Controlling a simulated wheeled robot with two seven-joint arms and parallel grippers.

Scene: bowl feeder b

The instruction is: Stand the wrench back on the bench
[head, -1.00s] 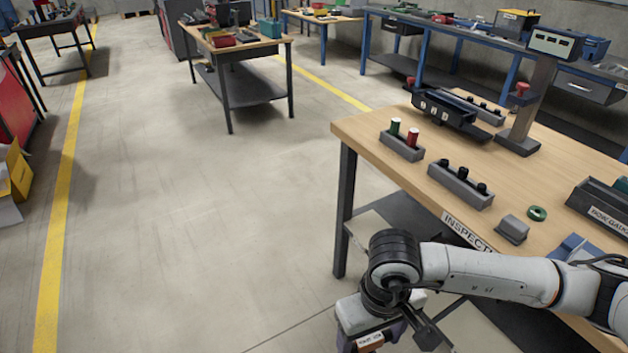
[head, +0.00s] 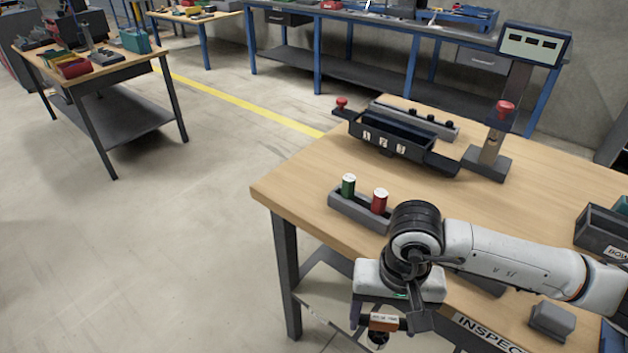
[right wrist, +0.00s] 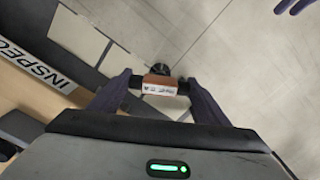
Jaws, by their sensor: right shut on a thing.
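My right gripper (head: 384,324) is shut on an orange-brown piece with a white label and dark ends, which I take to be the wrench (head: 383,321). In the right wrist view the wrench (right wrist: 160,84) sits crosswise between the purple fingers, with a round black end beyond it. Much of its shape is hidden or too small to tell. The gripper is in front of the inspection bench (head: 290,185), out past its edge and above the floor. Two purple tips at the top right of the right wrist view look like my left gripper (right wrist: 295,6); its jaw state is unclear.
A grey holder with a green and a red cylinder (head: 379,201) stands near the bench's front left edge. Behind it are a black numbered tray (head: 400,148) and a display post (head: 490,155). A grey block (head: 552,320) sits near the front edge. The middle of the bench top is clear.

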